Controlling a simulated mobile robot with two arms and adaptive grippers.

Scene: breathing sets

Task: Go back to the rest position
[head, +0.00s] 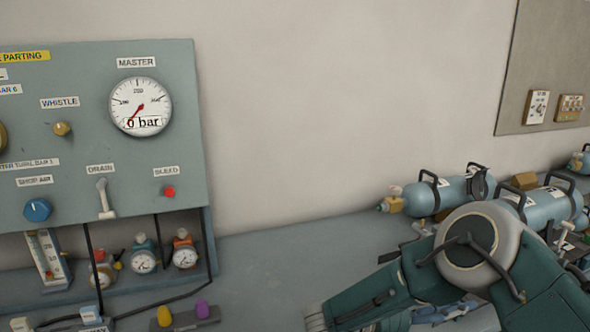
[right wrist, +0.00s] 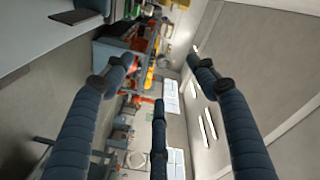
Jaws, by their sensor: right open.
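My right gripper (right wrist: 159,76) shows in the right wrist view with its dark, ribbed fingers spread wide apart. Nothing is between the fingers, and it points into the open room. In the head view my right arm, green with a pale round joint, crosses the lower right in front of the bench and hides part of it. My left gripper is in neither view.
A grey-green panel (head: 70,110) with a master gauge (head: 140,106) reading 0 bar stands at left. Small gauges sit below it. Blue cylinders (head: 455,192) lie on the bench (head: 270,250) at right, close to my arm. The middle bench is clear.

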